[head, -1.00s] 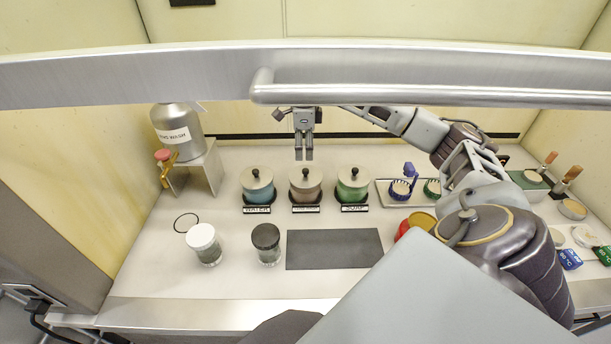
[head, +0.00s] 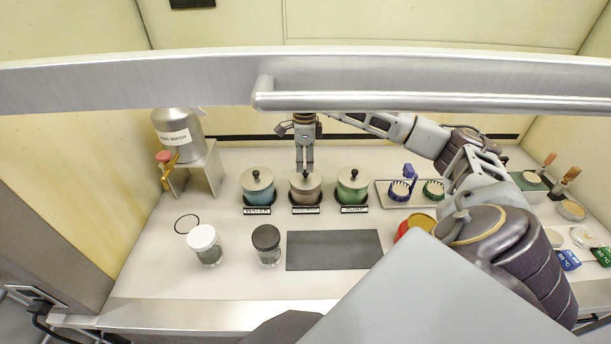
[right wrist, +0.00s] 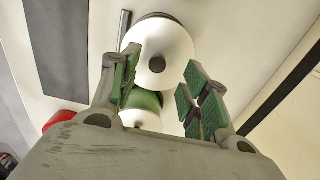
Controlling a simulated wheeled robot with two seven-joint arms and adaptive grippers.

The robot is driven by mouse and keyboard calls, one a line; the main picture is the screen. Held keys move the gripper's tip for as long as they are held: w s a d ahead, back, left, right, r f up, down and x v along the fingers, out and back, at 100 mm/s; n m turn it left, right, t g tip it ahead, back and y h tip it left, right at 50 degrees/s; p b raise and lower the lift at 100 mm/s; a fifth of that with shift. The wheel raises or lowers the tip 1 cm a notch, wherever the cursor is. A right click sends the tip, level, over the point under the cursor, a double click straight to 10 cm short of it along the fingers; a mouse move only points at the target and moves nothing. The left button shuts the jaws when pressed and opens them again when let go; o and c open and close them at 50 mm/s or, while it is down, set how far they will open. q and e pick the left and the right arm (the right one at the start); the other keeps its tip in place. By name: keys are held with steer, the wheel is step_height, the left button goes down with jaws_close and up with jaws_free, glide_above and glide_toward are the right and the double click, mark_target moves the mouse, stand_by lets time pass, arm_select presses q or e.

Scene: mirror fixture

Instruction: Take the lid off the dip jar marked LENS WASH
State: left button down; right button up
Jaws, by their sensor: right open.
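Three lidded dip jars stand in a row at the back of the bench, each lid a metal disc with a dark knob. The left blue jar (head: 257,192) is labelled WATER and the right green jar (head: 353,191) SOAP. The middle brownish jar (head: 306,197) has a label too small to read surely. My right gripper (head: 305,168) is open, pointing down just above the middle lid, its fingertips around the knob's height. In the right wrist view, that lid (right wrist: 160,40) and its knob (right wrist: 157,64) show between and beyond the open fingers (right wrist: 165,85). My left gripper is out of view.
A metal bar (head: 400,92) crosses above the bench in front of the arm. A metal bottle (head: 177,145) with a WASH label sits on a stand at left. A white-lidded jar (head: 204,240), a black-lidded jar (head: 267,240) and a dark mat (head: 333,250) lie nearer.

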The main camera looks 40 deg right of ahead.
mark_target(305, 171)
steer(key=shift+s+f+p, duration=0.25)
steer(key=shift+f+p, duration=0.1)
steer(key=shift+f, duration=1.6)
jaws_close()
